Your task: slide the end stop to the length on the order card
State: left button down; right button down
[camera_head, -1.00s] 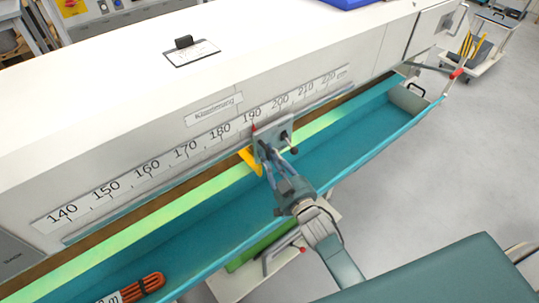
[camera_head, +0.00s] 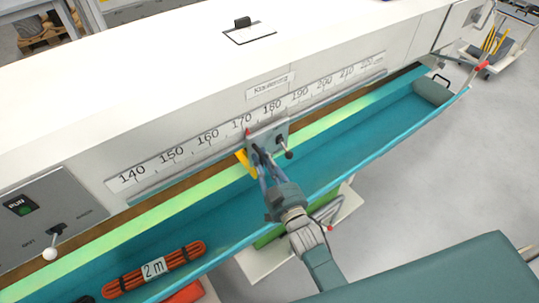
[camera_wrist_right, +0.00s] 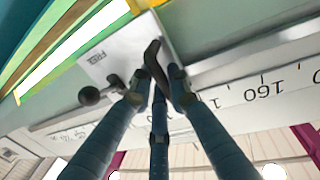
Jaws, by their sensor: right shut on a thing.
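The end stop (camera_head: 268,136) is a grey plate on the rail below the scale, with a red pointer on top, a yellow piece below and a dark-knobbed lever at its right. Its pointer stands close to the 170 mark of the printed scale (camera_head: 208,138). My right gripper (camera_head: 261,158) is shut on the end stop's dark handle. In the right wrist view the fingers close around that handle, beside the plate (camera_wrist_right: 108,58) and the knob lever (camera_wrist_right: 92,96). The order card (camera_head: 250,33) lies on top of the machine; its writing is too small to read. My left gripper is out of view.
A teal trough (camera_head: 340,140) runs along the machine front. An orange cable coil tagged 2 m (camera_head: 178,262) lies in its left part. A control panel (camera_head: 45,222) with a white-knobbed lever is at the lower left. A cart (camera_head: 500,55) stands at the far right.

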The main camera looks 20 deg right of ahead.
jog(key=shift+s+a, duration=0.15)
jog(key=shift+a, duration=0.5)
jog(key=c, duration=1.7)
grip_release()
jog(key=shift+s+d, duration=0.1)
jog(key=shift+s, duration=0.15)
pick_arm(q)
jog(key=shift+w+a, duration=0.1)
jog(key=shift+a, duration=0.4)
pick_arm(e)
jog(key=s, duration=0.3)
jog(key=s+d, duration=0.1)
jog(key=s, duration=0.7)
jog(key=shift+s+d, duration=0.25)
jog(key=shift+d, duration=0.1)
